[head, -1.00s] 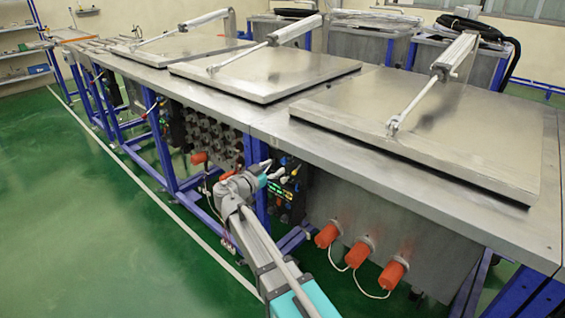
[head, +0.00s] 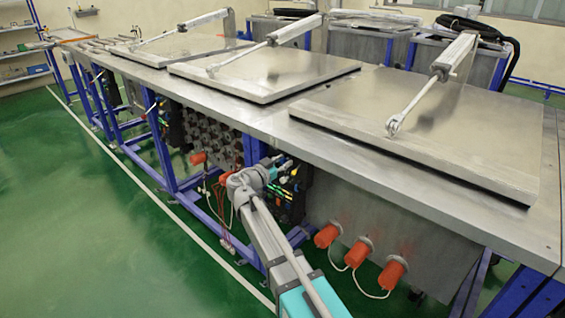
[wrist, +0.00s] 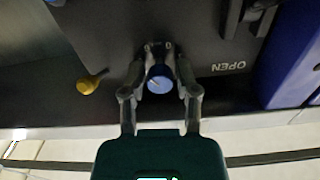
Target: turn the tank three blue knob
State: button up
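The blue knob (wrist: 160,83) is in the middle of the wrist view, on a dark panel (wrist: 205,48). My gripper (wrist: 159,50) has one finger on each side of the knob. Its fingertips are close together and appear to press on the knob's sides. In the head view my gripper (head: 276,168) is at the dark control panel under the table, between the second and third lids. There the knob is hidden by my gripper and too small to make out.
A yellow knob (wrist: 89,84) is left of the blue one. The word OPEN (wrist: 228,67) is upside down on the panel, with a black handle (wrist: 250,15) above it. A blue frame post (wrist: 290,55) stands at right. Orange plugs (head: 358,252) stick out at lower right.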

grip_shut()
jog(key=shift+n, duration=0.3)
